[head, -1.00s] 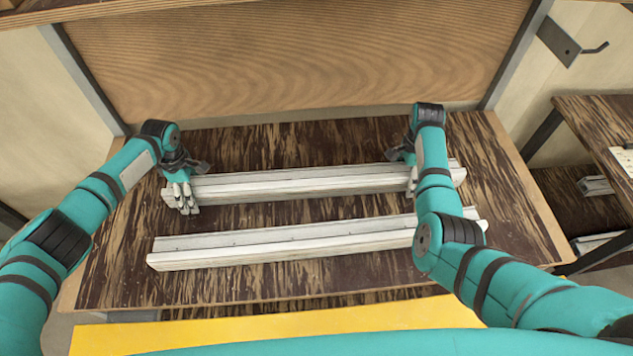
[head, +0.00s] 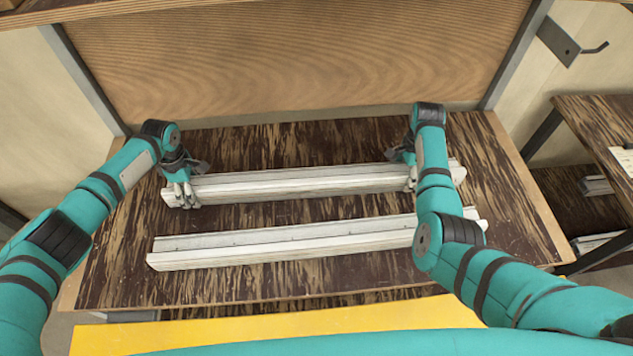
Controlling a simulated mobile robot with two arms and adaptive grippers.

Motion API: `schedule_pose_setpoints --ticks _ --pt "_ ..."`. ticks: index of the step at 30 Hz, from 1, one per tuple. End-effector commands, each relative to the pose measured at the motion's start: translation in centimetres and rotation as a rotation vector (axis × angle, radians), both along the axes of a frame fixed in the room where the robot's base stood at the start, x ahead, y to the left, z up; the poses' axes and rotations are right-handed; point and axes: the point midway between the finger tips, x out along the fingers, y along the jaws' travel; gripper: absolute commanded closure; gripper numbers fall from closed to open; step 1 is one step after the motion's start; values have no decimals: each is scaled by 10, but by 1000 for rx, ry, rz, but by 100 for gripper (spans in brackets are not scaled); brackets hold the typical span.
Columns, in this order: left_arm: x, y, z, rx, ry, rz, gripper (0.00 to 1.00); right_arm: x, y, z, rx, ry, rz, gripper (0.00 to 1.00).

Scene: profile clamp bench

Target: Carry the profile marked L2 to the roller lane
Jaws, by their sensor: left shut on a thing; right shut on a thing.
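Two long pale profiles lie on the dark streaked bench (head: 290,140), one behind the other. My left gripper (head: 184,194) is shut on the left end of the rear profile (head: 300,184). My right gripper (head: 411,178) is shut on the same profile near its right end, partly hidden by my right forearm. The front profile (head: 290,244) lies nearer to me, apart from the rear one. My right arm covers part of its right end. I cannot read a marking on either profile, so I cannot tell which is L2. I cannot make out the roller lane.
A wooden back panel (head: 290,60) rises behind the bench. A yellow strip (head: 280,328) lies along the near side. At the right stands another table (head: 600,120) with pale pieces (head: 597,185) on its lower level. A metal hook (head: 590,48) is on the wall.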

Motion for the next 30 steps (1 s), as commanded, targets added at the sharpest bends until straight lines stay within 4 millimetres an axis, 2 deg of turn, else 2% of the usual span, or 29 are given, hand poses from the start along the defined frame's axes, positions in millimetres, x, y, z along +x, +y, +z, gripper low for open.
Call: schedule_pose_setpoints --ticks 8,22,30 --pt "0 0 8 0 0 2 89 1 0 7 -1 -2 0 90" --pt "0 0 49 -1 0 3 89 1 -1 49 -2 -2 0 90" --pt "0 0 51 -1 0 3 89 1 -1 51 -2 -2 -1 90"
